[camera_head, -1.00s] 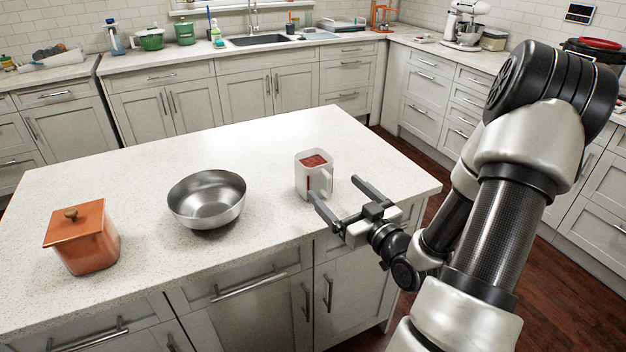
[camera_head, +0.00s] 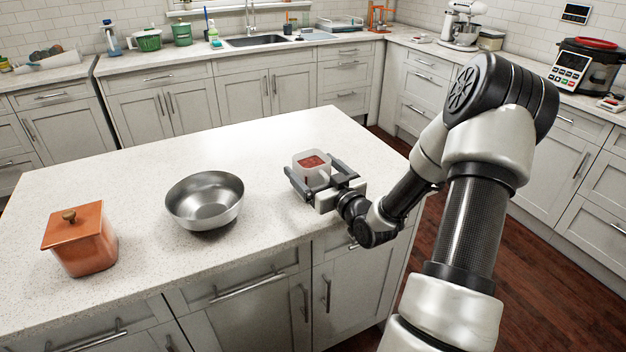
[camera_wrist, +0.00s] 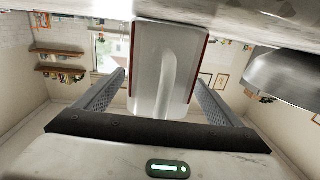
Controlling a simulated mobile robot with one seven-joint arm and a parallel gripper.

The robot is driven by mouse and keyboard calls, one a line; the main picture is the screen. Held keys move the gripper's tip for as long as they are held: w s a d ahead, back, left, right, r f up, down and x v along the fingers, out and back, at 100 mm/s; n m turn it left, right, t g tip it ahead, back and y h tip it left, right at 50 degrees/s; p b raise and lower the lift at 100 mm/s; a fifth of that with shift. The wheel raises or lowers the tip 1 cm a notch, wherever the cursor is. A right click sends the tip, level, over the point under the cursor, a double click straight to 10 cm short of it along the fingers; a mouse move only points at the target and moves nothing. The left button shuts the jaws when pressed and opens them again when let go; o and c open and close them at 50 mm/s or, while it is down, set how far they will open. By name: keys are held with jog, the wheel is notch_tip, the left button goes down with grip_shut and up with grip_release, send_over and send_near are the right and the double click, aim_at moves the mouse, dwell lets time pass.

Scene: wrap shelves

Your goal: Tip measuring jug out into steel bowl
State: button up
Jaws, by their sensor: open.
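The white measuring jug (camera_head: 311,163) stands upright on the island top with red contents showing inside. The steel bowl (camera_head: 205,200) sits to its left and looks empty. My gripper (camera_head: 312,176) is open, its fingers on either side of the jug, low on its body. In the wrist view the jug (camera_wrist: 146,75), its handle facing the camera, stands between the two fingers (camera_wrist: 160,95), with visible gaps on both sides. The bowl (camera_wrist: 288,78) shows at the right edge of the wrist view. The lower part of the jug is hidden by my gripper in the head view.
A copper-orange lidded canister (camera_head: 80,240) stands left of the bowl. The white island top (camera_head: 130,175) is clear behind the bowl and jug. The back counter holds a sink (camera_head: 254,40), a stand mixer (camera_head: 463,25) and a pressure cooker (camera_head: 583,68).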

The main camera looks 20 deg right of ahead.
jog(key=c, duration=1.4)
jog(key=shift+r, duration=0.1)
jog(key=shift+c, duration=0.6)
